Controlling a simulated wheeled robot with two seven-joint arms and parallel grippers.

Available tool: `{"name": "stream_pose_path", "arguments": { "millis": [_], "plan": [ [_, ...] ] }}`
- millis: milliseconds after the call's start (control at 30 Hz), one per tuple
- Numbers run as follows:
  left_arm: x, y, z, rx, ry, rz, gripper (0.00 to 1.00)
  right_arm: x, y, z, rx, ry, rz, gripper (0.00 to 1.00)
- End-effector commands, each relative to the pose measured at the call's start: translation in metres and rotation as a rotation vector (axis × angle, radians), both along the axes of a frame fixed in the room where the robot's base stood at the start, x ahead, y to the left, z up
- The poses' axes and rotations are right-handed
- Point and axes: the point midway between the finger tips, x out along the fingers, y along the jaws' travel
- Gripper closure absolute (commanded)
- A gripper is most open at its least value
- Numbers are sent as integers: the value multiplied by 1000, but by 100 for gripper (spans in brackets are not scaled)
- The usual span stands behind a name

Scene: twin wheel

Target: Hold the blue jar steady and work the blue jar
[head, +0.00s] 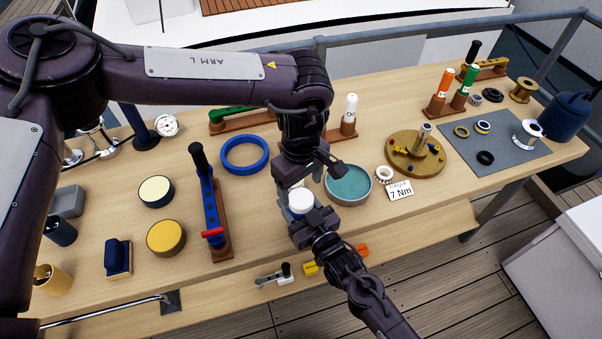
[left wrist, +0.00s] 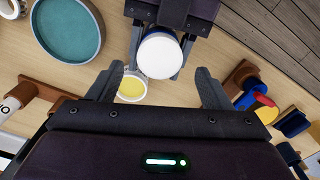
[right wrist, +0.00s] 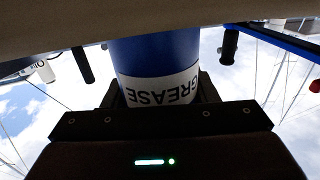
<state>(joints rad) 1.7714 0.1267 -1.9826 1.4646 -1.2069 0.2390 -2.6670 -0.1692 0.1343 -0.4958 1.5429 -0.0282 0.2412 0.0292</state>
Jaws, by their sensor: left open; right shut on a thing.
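The blue jar (head: 297,214) has a white lid (head: 301,201) facing up. My right gripper (head: 308,218) is shut on the jar's body from the front and holds it near the table's front edge. In the right wrist view, the blue jar (right wrist: 155,58) sits between the fingers, its white band reading GREASE upside down. My left gripper (head: 306,178) is open and empty, just above and behind the jar. In the left wrist view, the white lid (left wrist: 160,55) shows just beyond the open fingers (left wrist: 157,86), apart from them. The jar's underside is hidden.
A yellow round piece with a pale rim (left wrist: 131,88) lies below the left fingers. A teal-lined round tray (head: 348,184) stands right of the jar, with a 7 Nm card (head: 401,190) beyond.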

Motion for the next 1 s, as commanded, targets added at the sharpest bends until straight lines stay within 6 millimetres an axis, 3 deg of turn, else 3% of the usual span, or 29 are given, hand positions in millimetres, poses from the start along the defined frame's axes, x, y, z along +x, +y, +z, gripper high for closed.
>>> {"name": "stream_pose_path", "arguments": {
  "millis": [100,300,667,1000],
  "plan": [
    [-1,0,-19,2,1,1,28,0,0,1,2,-3,0,100],
    [0,0,-40,1,0,1,28,0,0,1,2,-3,0,100],
    [0,0,-45,1,-1,2,28,0,0,1,2,-3,0,100],
    [0,0,-45,1,-1,2,72,0,0,1,2,-3,0,100]
  ]
}}
